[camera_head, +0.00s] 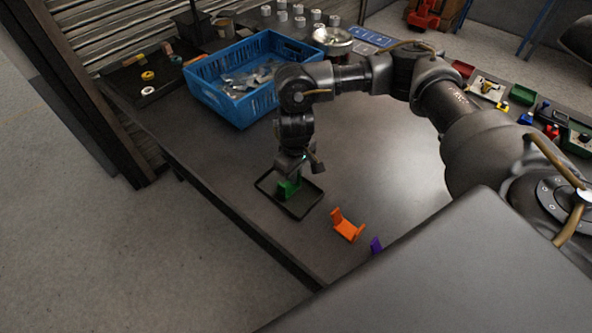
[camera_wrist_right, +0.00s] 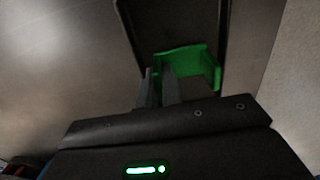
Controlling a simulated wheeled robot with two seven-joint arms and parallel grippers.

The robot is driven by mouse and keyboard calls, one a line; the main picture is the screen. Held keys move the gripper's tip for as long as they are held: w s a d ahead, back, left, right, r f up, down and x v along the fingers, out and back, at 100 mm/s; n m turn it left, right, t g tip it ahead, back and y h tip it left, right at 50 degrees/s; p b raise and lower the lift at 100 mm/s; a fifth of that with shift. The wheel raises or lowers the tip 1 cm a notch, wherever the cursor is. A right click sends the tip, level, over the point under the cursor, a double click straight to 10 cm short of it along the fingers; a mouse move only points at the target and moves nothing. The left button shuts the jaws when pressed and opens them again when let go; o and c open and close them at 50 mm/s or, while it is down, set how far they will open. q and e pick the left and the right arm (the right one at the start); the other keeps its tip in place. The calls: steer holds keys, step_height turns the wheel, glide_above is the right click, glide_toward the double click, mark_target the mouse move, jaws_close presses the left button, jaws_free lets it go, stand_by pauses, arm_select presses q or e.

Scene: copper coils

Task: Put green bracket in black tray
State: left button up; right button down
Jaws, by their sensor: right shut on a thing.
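The green bracket (camera_head: 287,188) is at the black tray (camera_head: 298,213) on the table, inside the tray's outline in the head view. My right gripper (camera_head: 292,176) is shut on the bracket from above. In the right wrist view the green bracket (camera_wrist_right: 190,64) sits at the fingers (camera_wrist_right: 162,82), with the dark tray (camera_wrist_right: 185,20) behind it. I cannot tell whether the bracket touches the tray floor. My left gripper is not in view.
An orange bracket (camera_head: 347,226) and a purple piece (camera_head: 376,244) lie right of the tray. A blue crate (camera_head: 236,101) of metal parts stands behind. The table's front edge runs close to the tray. Small coloured parts (camera_head: 522,95) lie at the right.

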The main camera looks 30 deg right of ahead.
steer(key=shift+f, duration=0.1)
steer(key=c, duration=1.5)
jaws_free()
step_height(320, 180, up, 7)
steer(key=p, duration=0.9)
steer(key=shift+f, duration=0.1)
step_height(320, 180, down, 6)
steer(key=b, duration=0.8)
steer(key=shift+f, duration=0.1)
steer(key=shift+a, duration=0.1)
